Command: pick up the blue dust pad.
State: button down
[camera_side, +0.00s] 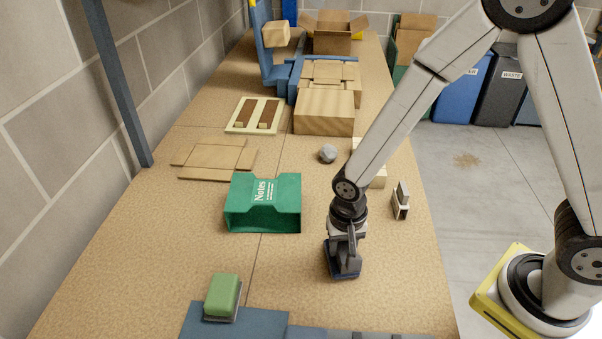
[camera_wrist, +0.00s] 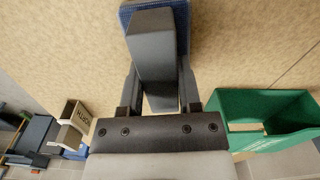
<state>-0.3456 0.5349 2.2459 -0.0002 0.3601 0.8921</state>
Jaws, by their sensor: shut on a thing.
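The blue dust pad (camera_side: 345,273) is a small block with a dark blue base and a grey grip on top. It is at the front right part of the table in the side view. My gripper (camera_side: 344,255) points down and is shut on its grey grip. In the wrist view the blue base (camera_wrist: 182,18) shows at the top, and the grey grip stands between the two fingers of my gripper (camera_wrist: 158,78). The pad looks level and at the table surface; I cannot tell whether it touches. Its underside is hidden.
A green Notes box (camera_side: 265,215) stands left of my gripper. A green block (camera_side: 222,296) sits on a blue-grey surface (camera_side: 262,325) in front.

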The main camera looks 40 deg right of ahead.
aim_at(343, 243)
jog(key=shift+r, duration=4.9)
